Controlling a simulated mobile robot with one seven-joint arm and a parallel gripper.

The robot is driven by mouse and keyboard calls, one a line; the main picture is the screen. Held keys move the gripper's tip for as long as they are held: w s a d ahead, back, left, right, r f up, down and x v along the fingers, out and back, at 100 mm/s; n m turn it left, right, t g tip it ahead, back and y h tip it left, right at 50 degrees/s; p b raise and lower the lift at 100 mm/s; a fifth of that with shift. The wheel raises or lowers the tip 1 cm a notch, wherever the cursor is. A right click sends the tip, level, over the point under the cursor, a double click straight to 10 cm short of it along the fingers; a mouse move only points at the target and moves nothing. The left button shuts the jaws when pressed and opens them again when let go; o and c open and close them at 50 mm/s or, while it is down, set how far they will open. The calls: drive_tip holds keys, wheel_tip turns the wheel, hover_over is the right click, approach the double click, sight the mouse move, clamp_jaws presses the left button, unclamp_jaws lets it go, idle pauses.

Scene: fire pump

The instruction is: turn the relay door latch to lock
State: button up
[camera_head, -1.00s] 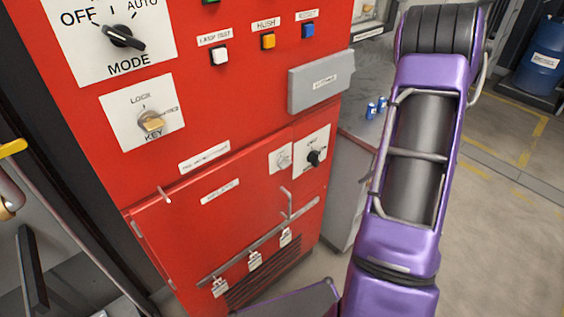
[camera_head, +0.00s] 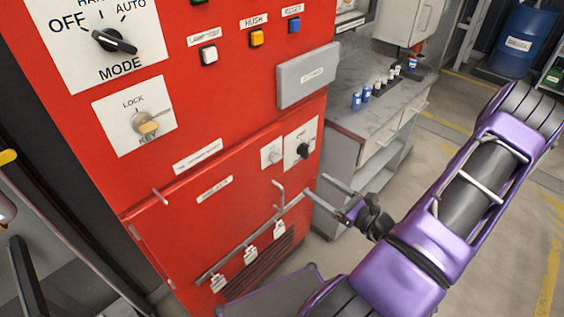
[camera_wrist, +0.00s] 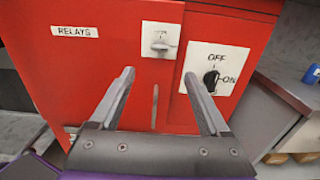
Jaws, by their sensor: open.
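The relay door (camera_head: 180,225) is the lower red panel of the cabinet, labelled RELAYS in the wrist view (camera_wrist: 75,31). Its latch (camera_head: 272,153) is a small grey knob on a white plate near the door's upper right; it also shows in the wrist view (camera_wrist: 160,45), above and between my fingers. Its exact angle is hard to tell. My gripper (camera_head: 318,185) is open and empty, at the cabinet's right edge, below and right of the latch. In the wrist view my gripper (camera_wrist: 159,75) points at the door, its fingers apart.
An OFF/ON switch (camera_wrist: 211,78) with a black knob sits right of the latch, by my right finger. A thin upright handle (camera_head: 279,193) stands below the latch. A rail with tags (camera_head: 250,238) crosses the door. A grey counter (camera_head: 385,85) with small cans stands right.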

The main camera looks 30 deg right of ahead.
sight(279, 160)
drive_tip(key=x, duration=1.4)
drive_tip(key=shift+f, duration=0.1)
clamp_jaws()
